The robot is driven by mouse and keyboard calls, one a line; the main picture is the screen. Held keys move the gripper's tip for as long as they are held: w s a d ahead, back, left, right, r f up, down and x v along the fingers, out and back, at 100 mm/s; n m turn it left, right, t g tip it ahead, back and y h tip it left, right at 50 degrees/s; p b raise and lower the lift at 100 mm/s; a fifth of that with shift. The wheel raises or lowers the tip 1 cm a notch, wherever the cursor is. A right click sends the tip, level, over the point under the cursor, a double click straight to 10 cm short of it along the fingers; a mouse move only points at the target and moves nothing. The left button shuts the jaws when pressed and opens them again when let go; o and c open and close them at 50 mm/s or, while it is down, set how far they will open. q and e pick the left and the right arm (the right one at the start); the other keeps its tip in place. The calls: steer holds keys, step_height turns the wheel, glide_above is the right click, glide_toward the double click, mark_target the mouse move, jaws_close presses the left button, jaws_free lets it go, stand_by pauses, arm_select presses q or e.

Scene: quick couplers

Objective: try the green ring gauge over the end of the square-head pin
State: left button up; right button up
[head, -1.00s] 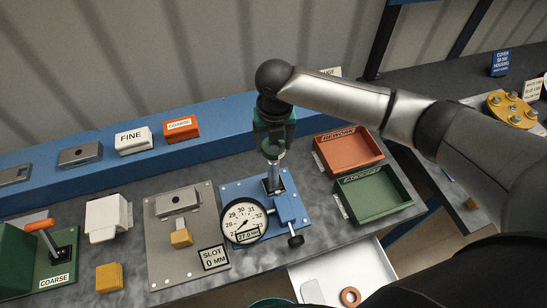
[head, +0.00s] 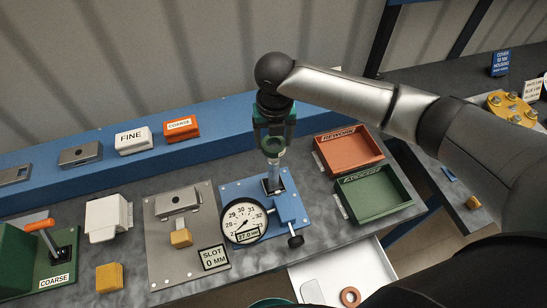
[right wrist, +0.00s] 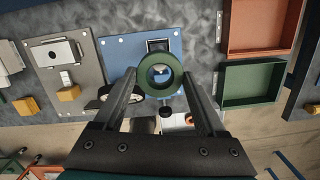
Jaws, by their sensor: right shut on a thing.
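My right gripper (head: 272,152) points down over the blue fixture plate (head: 235,190) with the dial gauge. In the right wrist view the green ring gauge (right wrist: 143,78) sits between the fingertips of my right gripper (right wrist: 160,84), and the jaws are shut on it. A pale, shiny end shows through the ring's hole. In the head view a grey upright part (head: 272,174), likely the square-head pin, stands in the fixture just below the gripper. The fingers partly hide the ring there, so I cannot tell whether it is around the pin or above it. My left gripper is not in view.
The dial (head: 244,222) reads about 27.0 mm and stands close at the front. The orange rework tray (head: 364,168) and green tray (head: 375,202) lie right of the fixture. A grey plate (head: 160,255) with a yellow block (head: 181,238) is left. An open drawer (head: 372,270) is below.

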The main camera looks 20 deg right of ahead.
mark_target(273, 160)
steer(key=shift+f, duration=0.1)
steer(key=shift+f+b, duration=0.65)
steer(key=shift+f, duration=0.9)
steer(key=shift+f, duration=1)
stand_by(0.8)
stand_by(0.7)
steer(key=shift+r, duration=2.9)
